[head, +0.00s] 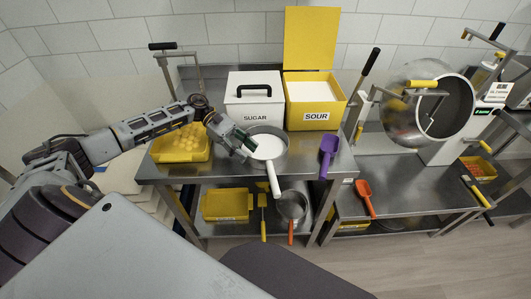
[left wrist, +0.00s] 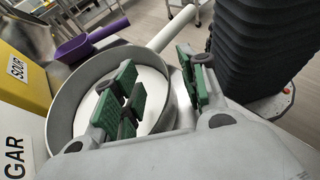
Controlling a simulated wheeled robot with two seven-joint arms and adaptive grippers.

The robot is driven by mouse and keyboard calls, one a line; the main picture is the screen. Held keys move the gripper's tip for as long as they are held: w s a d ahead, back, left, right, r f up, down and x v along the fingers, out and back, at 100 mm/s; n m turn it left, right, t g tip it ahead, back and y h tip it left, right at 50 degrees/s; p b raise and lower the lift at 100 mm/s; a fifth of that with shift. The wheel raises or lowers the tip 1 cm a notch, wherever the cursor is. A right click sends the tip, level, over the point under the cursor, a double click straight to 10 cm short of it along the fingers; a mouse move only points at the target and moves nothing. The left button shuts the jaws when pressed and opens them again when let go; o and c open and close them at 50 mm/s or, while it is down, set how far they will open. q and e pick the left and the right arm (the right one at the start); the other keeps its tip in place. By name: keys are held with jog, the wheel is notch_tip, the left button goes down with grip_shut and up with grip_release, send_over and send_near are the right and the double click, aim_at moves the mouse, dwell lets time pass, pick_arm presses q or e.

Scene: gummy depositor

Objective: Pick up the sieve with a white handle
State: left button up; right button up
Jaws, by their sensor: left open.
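The sieve (head: 282,133) with a white handle (head: 274,182) sits on the steel table. It is a round grey pan with a white inside, and its handle points toward me over the front edge. In the left wrist view the sieve (left wrist: 62,104) fills the left half, its handle (left wrist: 172,30) reaching up right. My left gripper (head: 243,143) is open at the sieve's left side. In the left wrist view its green-padded fingers (left wrist: 160,92) are apart, one over the sieve's inside and one outside, with the rim between them in the picture. Contact cannot be told. My right gripper is not visible.
A white SUGAR box (head: 254,90) and an open yellow SOUR box (head: 314,103) stand behind the sieve. A purple scoop (head: 328,152) lies right, a yellow tray (head: 168,150) left. A drum machine (head: 440,105) stands right.

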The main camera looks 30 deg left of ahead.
aim_at(256, 166)
pick_arm(q)
jog(key=shift+p+x, duration=0.45)
jog(key=shift+x, duration=1.85)
jog(key=shift+c, duration=0.3)
grip_shut()
